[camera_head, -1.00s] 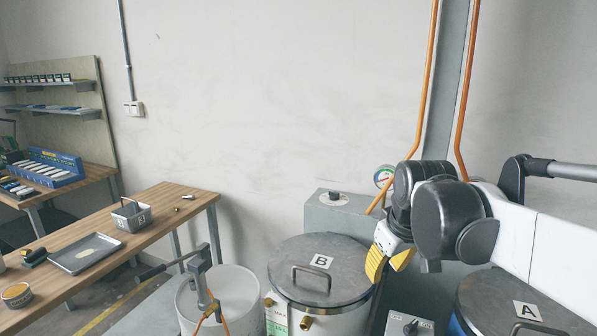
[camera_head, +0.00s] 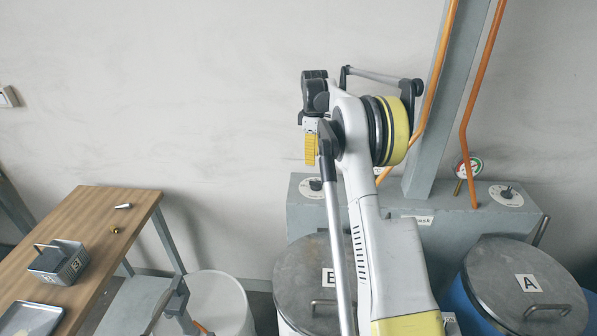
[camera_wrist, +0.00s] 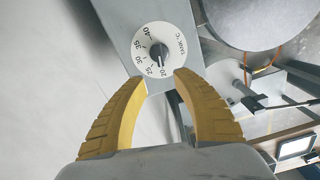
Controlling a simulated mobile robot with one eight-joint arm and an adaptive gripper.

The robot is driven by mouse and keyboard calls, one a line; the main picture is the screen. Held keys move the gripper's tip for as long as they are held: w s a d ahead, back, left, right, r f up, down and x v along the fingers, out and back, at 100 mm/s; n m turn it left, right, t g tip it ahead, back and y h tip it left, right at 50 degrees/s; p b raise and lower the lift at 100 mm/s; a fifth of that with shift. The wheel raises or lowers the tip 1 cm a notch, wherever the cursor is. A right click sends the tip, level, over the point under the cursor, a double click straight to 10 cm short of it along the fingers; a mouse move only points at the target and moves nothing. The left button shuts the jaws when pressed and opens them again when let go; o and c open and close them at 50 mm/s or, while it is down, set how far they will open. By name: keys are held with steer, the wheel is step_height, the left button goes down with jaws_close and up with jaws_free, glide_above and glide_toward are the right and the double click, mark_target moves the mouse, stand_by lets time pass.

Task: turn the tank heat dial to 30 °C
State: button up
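The tank heat dial (camera_wrist: 142,40) is a white disc marked "TANK °C" with a black knob (camera_wrist: 158,51) at its centre. In the wrist view its pointer appears to be at about 20. In the head view my gripper (camera_head: 311,160) hangs above the dial, one finger showing and the other hidden.
The grey box (camera_head: 445,213) also carries a second dial (camera_head: 507,196) at right and a gauge (camera_head: 468,168) beside orange pipes. Lidded tanks B (camera_head: 300,275) and A (camera_head: 520,270) stand in front. A wooden table (camera_head: 110,215) is at left.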

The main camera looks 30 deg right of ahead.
mark_target(312, 180)
step_height(312, 180, down, 10)
steer(key=shift+s+f+b, duration=0.1)
steer(key=shift+s+b, duration=0.05)
steer(key=shift+b, duration=0.5)
jaws_close()
